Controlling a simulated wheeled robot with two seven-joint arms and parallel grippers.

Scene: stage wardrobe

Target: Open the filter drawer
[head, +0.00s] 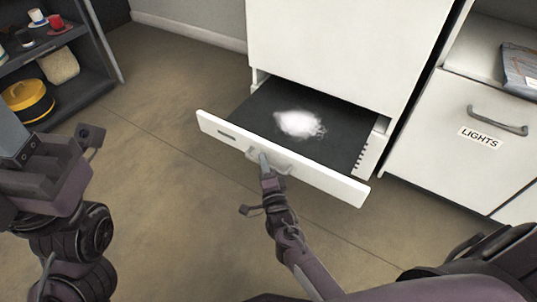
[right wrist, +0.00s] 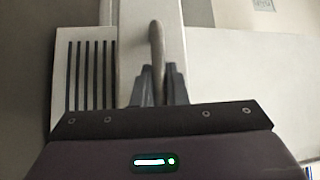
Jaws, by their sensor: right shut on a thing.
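The filter drawer (head: 330,180) stands well out from the white cabinet (head: 345,45), showing its dark inside. A white fluffy clump (head: 299,124) lies in it. My right gripper (head: 265,162) is at the middle of the drawer front, shut on the grey handle (head: 252,154). In the right wrist view the fingers (right wrist: 154,88) sit on both sides of the handle (right wrist: 155,45). My left gripper (head: 88,138) is at the left, away from the drawer; its jaw opening is unclear.
To the right is a white cabinet door labelled LIGHTS (head: 478,138) with a grey handle (head: 497,121). A dark shelf (head: 95,50) holds cups and a yellow-and-black round case (head: 27,101) at the far left. The floor (head: 160,160) between is clear.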

